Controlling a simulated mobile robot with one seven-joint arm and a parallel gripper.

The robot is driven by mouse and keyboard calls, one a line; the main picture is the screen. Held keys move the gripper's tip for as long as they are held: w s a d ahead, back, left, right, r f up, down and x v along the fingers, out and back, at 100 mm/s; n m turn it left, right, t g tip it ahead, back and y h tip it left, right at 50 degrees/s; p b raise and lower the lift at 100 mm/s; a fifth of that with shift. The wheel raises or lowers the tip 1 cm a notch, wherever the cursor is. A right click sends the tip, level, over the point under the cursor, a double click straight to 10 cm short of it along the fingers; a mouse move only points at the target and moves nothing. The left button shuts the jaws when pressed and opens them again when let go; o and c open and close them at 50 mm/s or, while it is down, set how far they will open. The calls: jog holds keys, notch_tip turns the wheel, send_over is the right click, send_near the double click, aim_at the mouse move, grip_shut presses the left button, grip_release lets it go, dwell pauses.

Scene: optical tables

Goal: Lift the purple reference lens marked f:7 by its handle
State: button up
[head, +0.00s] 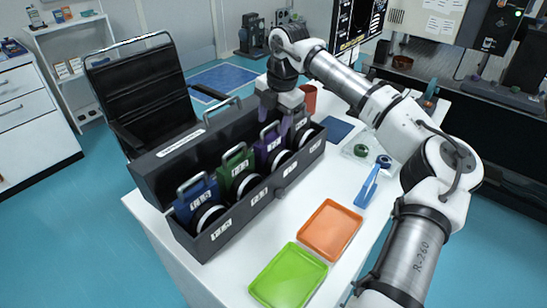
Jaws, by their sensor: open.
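A long dark case (226,217) stands open on the white table and holds several lenses in a row. A purple lens (266,149) sits in it, right of a green lens (237,173) and a blue lens (197,200). Their handles stick up above the case. The white labels are too small to read, so I cannot confirm f:7. My gripper (278,118) points down, open, over the right part of the case, close to the top of the purple lens. The fingers partly hide the purple handle; I cannot tell whether they touch it. The rightmost slot is partly hidden.
An orange tray (331,230) and a green tray (288,277) lie in front. A blue tool (368,188) and a clear tray with small round items (366,152) lie to the right, near my arm.

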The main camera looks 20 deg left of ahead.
aim_at(269, 139)
jog(key=shift+w+a+f+p, duration=0.1)
jog(key=shift+a+f+p, duration=0.15)
jog(key=shift+f, duration=0.65)
jog(key=shift+w+a+f+p, duration=0.1)
jog(key=shift+a+f+p, duration=0.15)
jog(key=shift+f, duration=0.7)
jog(key=shift+w+a+f+p, duration=0.15)
jog(key=shift+f+p, duration=0.2)
jog(key=shift+f, duration=0.55)
jog(key=shift+s, duration=0.1)
grip_shut()
